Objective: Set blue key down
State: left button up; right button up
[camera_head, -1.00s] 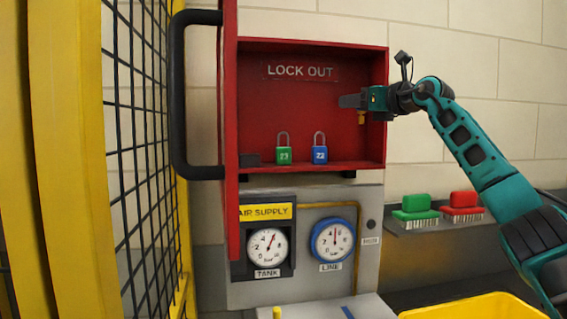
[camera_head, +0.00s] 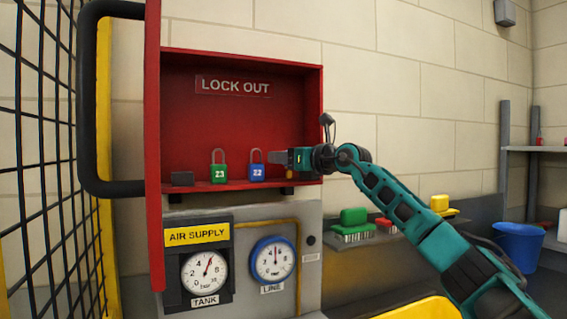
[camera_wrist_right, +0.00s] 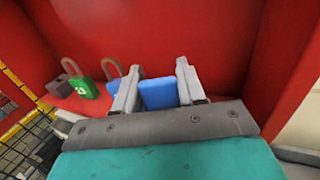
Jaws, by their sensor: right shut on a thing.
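My right gripper (camera_head: 272,157) is inside the red lock-out box, low and just right of the blue padlock (camera_head: 257,173) marked 22. It is shut on the blue key (camera_wrist_right: 158,93), whose blue head shows between the fingers in the right wrist view. A small brass-coloured part hangs below the gripper in the head view, close above the box floor; I cannot tell whether it touches. The blue padlock stands upright and is partly hidden behind a finger in the wrist view. My left gripper is not in view.
The red box (camera_head: 242,52) has a green padlock (camera_head: 219,174) marked 23 and a dark grey block (camera_head: 182,179) on its floor. Its open door and black handle (camera_head: 88,100) stand at left. Gauges are below; brushes (camera_head: 353,225) lie on a ledge at right.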

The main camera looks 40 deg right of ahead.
jog(key=shift+f, duration=0.25)
jog(key=o, duration=0.7)
jog(key=shift+o, duration=0.8)
jog(key=shift+r, duration=0.15)
jog(key=s+b, duration=0.4)
jog(key=s, duration=0.8)
jog(key=shift+d, duration=0.45)
